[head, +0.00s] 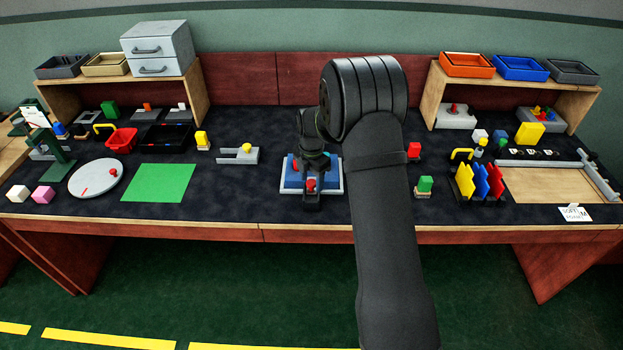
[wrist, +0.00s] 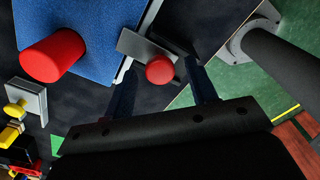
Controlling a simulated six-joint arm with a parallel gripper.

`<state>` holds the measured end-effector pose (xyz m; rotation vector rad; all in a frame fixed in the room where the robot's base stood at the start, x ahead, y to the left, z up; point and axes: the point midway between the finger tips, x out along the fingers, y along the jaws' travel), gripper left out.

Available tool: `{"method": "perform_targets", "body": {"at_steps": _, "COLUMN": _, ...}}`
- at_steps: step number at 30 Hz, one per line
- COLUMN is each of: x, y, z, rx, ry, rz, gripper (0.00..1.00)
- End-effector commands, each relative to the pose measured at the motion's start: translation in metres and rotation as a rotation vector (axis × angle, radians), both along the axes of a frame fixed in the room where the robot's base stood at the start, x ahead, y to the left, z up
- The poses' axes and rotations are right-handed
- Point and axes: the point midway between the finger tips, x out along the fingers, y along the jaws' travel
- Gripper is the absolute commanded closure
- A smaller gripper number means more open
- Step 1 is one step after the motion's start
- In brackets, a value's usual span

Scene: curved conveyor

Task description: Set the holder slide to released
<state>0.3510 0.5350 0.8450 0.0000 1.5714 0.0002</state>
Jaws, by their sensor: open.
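A blue holder block (head: 291,178) sits on a pale base near the front middle of the table; my gripper hides part of it in the head view. In the wrist view, a large red cylinder (wrist: 52,55) stands on the blue block (wrist: 100,35). Beside the block's edge is a grey slide piece (wrist: 135,44) with a smaller red knob (wrist: 160,69). My gripper (wrist: 162,74) is open, its two dark fingers on either side of this knob with gaps showing. My gripper (head: 312,192) is low over the holder in the head view. I see no marking for the slide's position.
A grey bracket with a yellow knob (head: 247,150) stands to the left, beyond a green mat (head: 158,183). A green block (head: 425,185) and a rack of coloured plates (head: 481,182) stand to the right. The table's front edge (head: 262,233) is close to the holder.

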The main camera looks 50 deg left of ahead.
Motion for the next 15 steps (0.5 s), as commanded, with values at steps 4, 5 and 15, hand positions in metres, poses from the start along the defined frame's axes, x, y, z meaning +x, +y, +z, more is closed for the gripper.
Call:
{"method": "perform_targets", "body": {"at_steps": 4, "x": 0.0001, "y": 0.0001, "z": -0.0019, "rx": 0.001, "ry": 0.0, "rz": 0.0, "gripper": 0.48}}
{"method": "perform_targets", "body": {"at_steps": 5, "x": 0.0001, "y": 0.0001, "z": -0.0019, "rx": 0.001, "ry": 0.0, "rz": 0.0, "gripper": 0.48}}
{"method": "perform_targets", "body": {"at_steps": 15, "x": 0.0, "y": 0.0, "z": -0.0016, "rx": 0.0, "ry": 0.0, "rz": 0.0, "gripper": 0.91}}
